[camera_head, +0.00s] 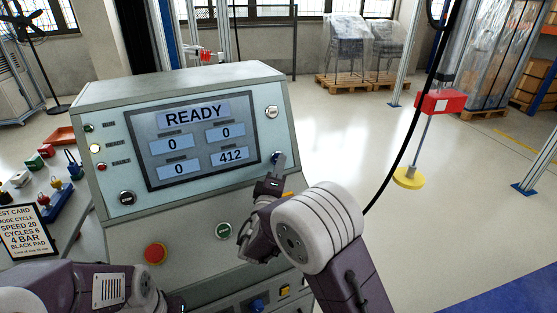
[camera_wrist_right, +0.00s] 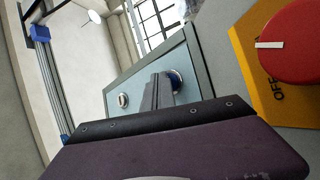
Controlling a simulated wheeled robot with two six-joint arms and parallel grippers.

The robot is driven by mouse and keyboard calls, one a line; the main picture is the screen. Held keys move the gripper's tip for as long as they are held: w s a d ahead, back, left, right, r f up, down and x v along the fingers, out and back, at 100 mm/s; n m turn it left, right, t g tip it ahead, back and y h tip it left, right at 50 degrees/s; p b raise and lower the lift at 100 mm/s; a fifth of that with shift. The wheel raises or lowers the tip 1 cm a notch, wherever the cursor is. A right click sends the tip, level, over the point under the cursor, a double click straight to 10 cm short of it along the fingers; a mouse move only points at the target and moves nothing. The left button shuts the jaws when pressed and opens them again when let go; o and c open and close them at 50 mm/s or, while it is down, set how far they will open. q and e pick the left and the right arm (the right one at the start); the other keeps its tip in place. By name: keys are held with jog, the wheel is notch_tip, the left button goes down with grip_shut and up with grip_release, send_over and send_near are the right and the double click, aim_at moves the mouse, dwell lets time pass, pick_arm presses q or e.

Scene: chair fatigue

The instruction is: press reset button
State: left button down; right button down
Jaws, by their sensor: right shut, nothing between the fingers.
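The control box (camera_head: 190,80) has a screen reading READY, three zeros and 412. A round blue button (camera_head: 276,156) sits at the right of the screen, partly hidden by my right gripper (camera_head: 278,163); it also shows in the right wrist view (camera_wrist_right: 176,79). No reset label is readable. My right gripper is shut and empty, its fingertips at the blue button; I cannot tell if they touch it. In the right wrist view the shut fingers (camera_wrist_right: 158,91) point at the button's left side.
A round button (camera_head: 271,112) is above the blue one. A green button (camera_head: 223,230) and red mushroom button (camera_head: 155,252) are below the screen. A red OFF knob (camera_wrist_right: 295,42) is at the right wrist view's right. A black cable (camera_head: 405,140) hangs right of the box.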

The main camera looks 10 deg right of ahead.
jog(key=shift+s+d+r+b, duration=0.15)
jog(key=shift+s+b, duration=0.15)
jog(key=shift+s, duration=0.35)
jog(key=shift+s+d, duration=0.1)
jog(key=shift+s, duration=0.35)
jog(key=s, duration=0.1)
jog(key=s+b, duration=0.1)
jog(key=s+d+r, duration=0.1)
jog(key=shift+s+r, duration=0.1)
jog(key=shift+s, duration=0.3)
